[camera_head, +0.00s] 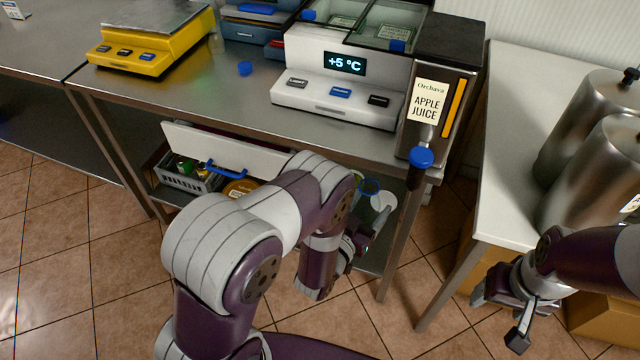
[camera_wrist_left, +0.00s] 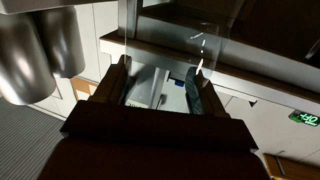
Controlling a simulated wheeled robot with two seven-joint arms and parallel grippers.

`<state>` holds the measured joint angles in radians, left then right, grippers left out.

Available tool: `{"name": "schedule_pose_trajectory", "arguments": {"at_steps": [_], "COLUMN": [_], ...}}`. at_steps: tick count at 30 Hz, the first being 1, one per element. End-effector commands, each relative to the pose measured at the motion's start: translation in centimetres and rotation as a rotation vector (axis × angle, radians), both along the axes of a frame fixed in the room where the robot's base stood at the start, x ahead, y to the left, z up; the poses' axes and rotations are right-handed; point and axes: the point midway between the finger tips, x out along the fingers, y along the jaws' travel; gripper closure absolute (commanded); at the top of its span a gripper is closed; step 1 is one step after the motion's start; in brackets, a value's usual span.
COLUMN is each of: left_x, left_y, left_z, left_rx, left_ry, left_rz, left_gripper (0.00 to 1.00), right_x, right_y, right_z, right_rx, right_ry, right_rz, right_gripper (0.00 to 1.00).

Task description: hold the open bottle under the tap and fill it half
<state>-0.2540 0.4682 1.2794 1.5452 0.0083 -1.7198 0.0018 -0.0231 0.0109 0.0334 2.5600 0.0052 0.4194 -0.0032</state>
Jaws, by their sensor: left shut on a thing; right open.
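The juice dispenser (camera_head: 434,105), labelled "APPLE JUICE", stands at the table's right end. Its tap (camera_head: 420,163) has a blue knob and a dark spout below, hanging over the table edge. My left gripper (camera_head: 360,236) is below and left of the tap, mostly hidden by my own arm. In the left wrist view my left gripper (camera_wrist_left: 165,80) is shut on a clear, see-through bottle (camera_wrist_left: 180,35). Its contents and mouth are hard to make out. My right gripper (camera_head: 500,316) is open and empty at the lower right, beside the white table.
A white cooled unit (camera_head: 335,108) reading +5 °C and a yellow scale (camera_head: 152,55) stand on the steel table (camera_head: 230,95). A drawer (camera_head: 225,150) is open below. Steel urns (camera_head: 598,180) stand on the white table (camera_head: 510,150). A cardboard box (camera_head: 605,325) is on the floor.

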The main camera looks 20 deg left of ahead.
Motion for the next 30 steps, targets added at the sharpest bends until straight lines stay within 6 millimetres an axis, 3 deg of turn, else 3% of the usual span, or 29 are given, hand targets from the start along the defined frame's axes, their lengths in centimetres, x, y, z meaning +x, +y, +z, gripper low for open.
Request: {"name": "schedule_pose_trajectory", "arguments": {"at_steps": [1, 3, 7, 10, 14, 30], "left_x": [-0.8, -1.9, -3.6, -4.2, -3.6, 2.9], "left_y": [-2.2, -5.0, -8.4, -9.4, -9.3, -9.2], "left_z": [-4.0, -6.3, -8.6, -9.0, -8.4, -7.9], "left_rx": [0.0, 0.001, 0.0, 0.0, -0.003, -0.003], "left_ry": [0.001, 0.0, 0.0, -0.001, -0.004, -0.004], "left_rz": [-0.055, -0.121, -0.208, -0.234, -0.225, -0.223], "left_gripper": [0.6, 0.6, 0.6, 0.6, 0.6, 0.6], "right_x": [0.0, 0.0, 0.0, 0.0, 0.0, 0.0], "right_y": [0.0, 0.1, 0.1, 0.1, 0.1, 0.1], "right_z": [-4.0, -6.2, -8.6, -9.0, -8.7, -10.0], "right_rx": [0.0, 0.0, 0.0, 0.0, 0.0, 0.0], "right_ry": [0.0, 0.0, 0.0, 0.0, -0.001, 0.0], "right_rz": [0.0, 0.0, 0.0, 0.0, 0.0, 0.0], "right_gripper": [0.31, 0.31, 0.31, 0.31, 0.31, 0.31]}}
